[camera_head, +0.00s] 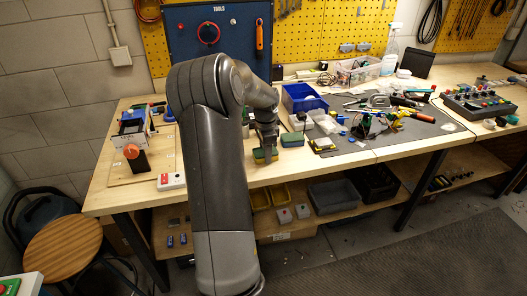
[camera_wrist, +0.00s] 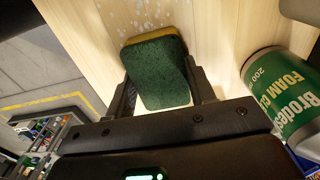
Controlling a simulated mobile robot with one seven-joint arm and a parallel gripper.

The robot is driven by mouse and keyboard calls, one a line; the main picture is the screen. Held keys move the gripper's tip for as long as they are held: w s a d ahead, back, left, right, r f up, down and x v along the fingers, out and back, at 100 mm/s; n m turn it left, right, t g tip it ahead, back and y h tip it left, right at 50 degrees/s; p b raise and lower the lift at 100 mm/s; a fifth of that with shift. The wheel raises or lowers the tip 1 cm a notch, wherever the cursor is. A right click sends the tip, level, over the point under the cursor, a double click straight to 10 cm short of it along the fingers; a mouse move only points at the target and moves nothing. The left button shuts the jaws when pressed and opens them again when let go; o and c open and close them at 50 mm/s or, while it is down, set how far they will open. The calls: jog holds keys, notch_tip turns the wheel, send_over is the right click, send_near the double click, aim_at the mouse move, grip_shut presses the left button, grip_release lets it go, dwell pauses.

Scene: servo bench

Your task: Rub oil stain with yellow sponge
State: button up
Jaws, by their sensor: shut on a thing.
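A sponge with a green face and a yellow layer along its far edge (camera_wrist: 160,72) is between the fingers of my gripper (camera_wrist: 160,92) in the wrist view. My gripper is shut on it, and the sponge is over the pale wooden bench top (camera_wrist: 212,35). White speckles (camera_wrist: 148,14) lie on the wood just beyond the sponge. I cannot make out an oil stain. In the head view the held sponge (camera_head: 264,157) is small, low at the bench's front part, under my gripper (camera_head: 265,148).
A green-labelled foam can (camera_wrist: 284,92) is close right of my gripper in the wrist view. In the head view a green block (camera_head: 292,140) and a blue bin (camera_head: 303,97) are nearby. A grey mat (camera_head: 358,152) with tools is to the right.

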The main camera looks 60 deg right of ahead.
jog(key=shift+w+a, duration=3.6)
jog(key=shift+w+a+r, duration=0.1)
jog(key=shift+w+a, duration=0.05)
notch_tip(320, 180, up, 8)
